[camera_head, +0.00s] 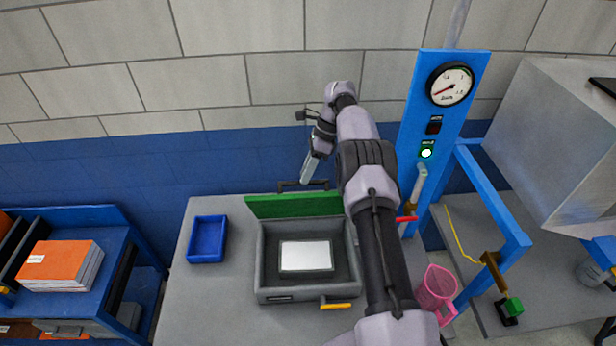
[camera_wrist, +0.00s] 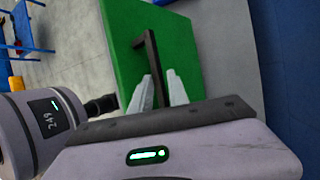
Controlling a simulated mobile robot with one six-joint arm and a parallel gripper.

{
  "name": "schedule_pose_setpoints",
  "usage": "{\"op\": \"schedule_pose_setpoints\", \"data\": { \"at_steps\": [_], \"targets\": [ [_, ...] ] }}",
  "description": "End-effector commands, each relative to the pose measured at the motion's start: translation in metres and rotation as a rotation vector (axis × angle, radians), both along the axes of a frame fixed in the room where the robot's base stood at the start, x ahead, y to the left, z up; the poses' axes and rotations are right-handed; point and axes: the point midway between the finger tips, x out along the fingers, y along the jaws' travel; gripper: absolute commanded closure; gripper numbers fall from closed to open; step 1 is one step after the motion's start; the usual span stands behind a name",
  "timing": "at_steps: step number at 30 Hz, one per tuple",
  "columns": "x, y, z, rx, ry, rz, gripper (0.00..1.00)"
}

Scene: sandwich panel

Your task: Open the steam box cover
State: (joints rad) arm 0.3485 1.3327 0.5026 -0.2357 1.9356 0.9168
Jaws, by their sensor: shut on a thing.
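The grey steam box (camera_head: 262,275) stands on the table with its inside showing and a white sheet-like panel (camera_head: 305,256) in it. Its green cover (camera_head: 285,206) is raised along the box's back edge, with the dark handle (camera_head: 290,186) on the far side. The wrist view shows the green cover (camera_wrist: 180,45) close up and its dark handle (camera_wrist: 151,55) running down between the fingers. My gripper (camera_wrist: 160,90) is shut on the handle; it also shows in the head view (camera_head: 307,176) behind the cover. The exact finger contact is partly hidden.
A blue tray (camera_head: 207,240) sits left of the box. A yellow handle (camera_head: 335,306) sticks out at the box front. A pink mug (camera_head: 436,288) and a blue gauge panel (camera_head: 437,110) stand to the right. The tiled wall (camera_head: 250,160) is close behind.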

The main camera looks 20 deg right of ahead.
Motion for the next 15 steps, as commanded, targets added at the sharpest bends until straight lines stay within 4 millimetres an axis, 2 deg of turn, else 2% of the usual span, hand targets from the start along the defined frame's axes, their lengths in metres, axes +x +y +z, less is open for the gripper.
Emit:
{"op": "schedule_pose_setpoints", "data": {
  "at_steps": [1, 13, 14, 15],
  "targets": [
    [-0.0041, -0.0028, -0.0184, -0.012, 0.016, 0.009, 1.0],
    [-0.0045, -0.0025, -0.0197, -0.01, 0.021, 0.009, 1.0],
    [-0.0044, -0.0025, -0.0198, -0.01, 0.021, 0.009, 0.75],
    [-0.0044, -0.0026, -0.0197, -0.011, 0.02, 0.009, 0.67]
  ]
}}
